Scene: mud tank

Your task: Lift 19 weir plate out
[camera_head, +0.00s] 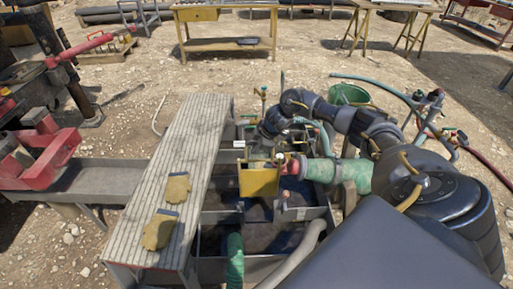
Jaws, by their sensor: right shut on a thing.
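The mud tank (211,217) stands in the middle, an open dark metal box split into compartments by walls. My right arm reaches in from the right and bends down over the tank's far part. My right gripper (268,129) is small in the picture and shut, on what seems to be the top of the weir plate (252,139). A small white tag (239,144) shows beside it. Most of the plate is hidden behind the arm and the yellow box (259,181), and I cannot tell how high it sits. My left gripper is not in view.
A ribbed walkway (180,135) with two tan gloves (177,188) runs along the tank's left side. Green hoses (235,262) and a thick green pipe (335,172) crowd the tank. A green bucket (347,94) stands behind my arm.

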